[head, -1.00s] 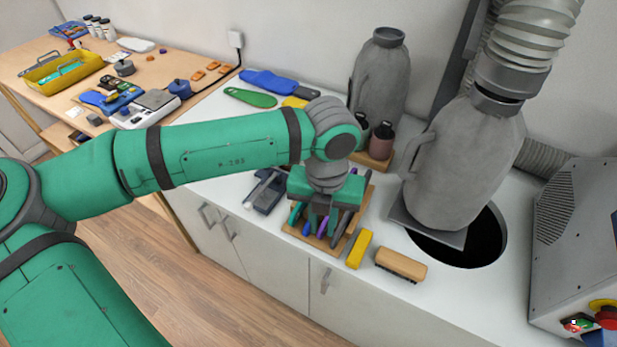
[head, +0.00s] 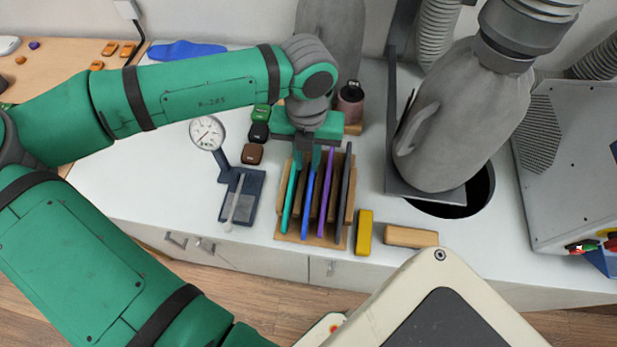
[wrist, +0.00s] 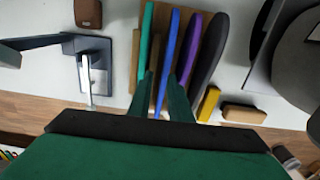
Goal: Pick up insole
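Several upright insoles stand side by side in a wooden rack (head: 293,238) on the white counter: teal (head: 290,195), blue (head: 308,203), purple (head: 326,185) and dark grey (head: 345,190). My gripper (head: 307,158) points down over the rear part of the rack. In the wrist view my gripper (wrist: 160,78) has its two green fingers apart, with the blue insole (wrist: 167,55) showing between them. The teal insole (wrist: 146,35) is left of it, and the purple insole (wrist: 190,45) is to the right. Contact between fingers and blue insole cannot be told.
A dial gauge stand (head: 240,190) is left of the rack. A yellow block (head: 364,232) and a wooden brush (head: 411,237) lie to its right. A large grey vessel (head: 465,125) stands by a dark round opening. A cream-edged panel (head: 440,300) fills the lower foreground.

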